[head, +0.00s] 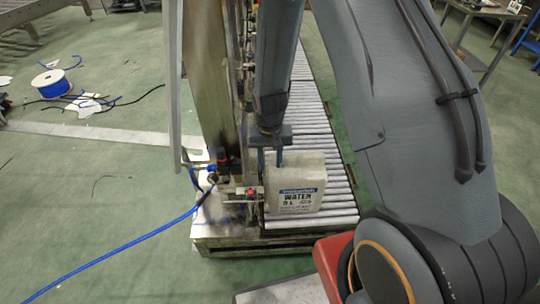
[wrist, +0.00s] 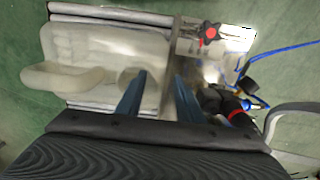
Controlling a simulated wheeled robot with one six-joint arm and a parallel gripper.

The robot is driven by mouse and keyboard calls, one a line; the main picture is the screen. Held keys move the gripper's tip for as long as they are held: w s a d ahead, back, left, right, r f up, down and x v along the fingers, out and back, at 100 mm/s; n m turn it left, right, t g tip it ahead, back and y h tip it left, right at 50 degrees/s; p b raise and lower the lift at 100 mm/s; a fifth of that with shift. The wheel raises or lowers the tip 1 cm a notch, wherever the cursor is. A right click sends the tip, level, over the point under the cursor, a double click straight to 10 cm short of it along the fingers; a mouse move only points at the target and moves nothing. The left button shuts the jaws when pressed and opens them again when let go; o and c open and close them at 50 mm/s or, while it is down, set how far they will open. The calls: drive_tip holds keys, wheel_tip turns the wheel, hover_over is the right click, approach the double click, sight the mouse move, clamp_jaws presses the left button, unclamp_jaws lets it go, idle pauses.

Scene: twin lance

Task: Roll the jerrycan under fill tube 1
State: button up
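The jerrycan (head: 297,183) is a pale, upright can with a blue-and-white "WATER" label, standing at the near end of the roller conveyor (head: 335,195). In the wrist view the jerrycan (wrist: 90,55) shows from above, with its handle at left and its cap area beside my fingers. My gripper (head: 270,160) points down at the can's left top edge. In the wrist view my gripper (wrist: 160,95) has two blue fingers with a gap between them and nothing visibly held. Whether a finger touches the can is unclear. I cannot make out fill tube 1.
A metal frame (head: 215,80) with fittings stands along the conveyor's left side. A red-and-black valve (head: 222,160) and a blue hose (head: 120,255) are at its foot. A blue cable spool (head: 52,83) lies on the green floor at left. Rollers behind the can look clear.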

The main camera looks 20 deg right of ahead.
drive_tip(key=shift+f, duration=0.4)
clamp_jaws()
drive_tip(key=w+d+b, duration=0.2)
drive_tip(key=w+b, duration=0.1)
drive_tip(key=w, duration=0.6)
drive_tip(key=w+d+b, duration=0.1)
drive_tip(key=w+b, duration=0.3)
drive_tip(key=w, duration=0.5)
drive_tip(key=shift+w+d+n, duration=0.3)
drive_tip(key=shift+w+d, duration=0.05)
idle(0.5)
idle(0.3)
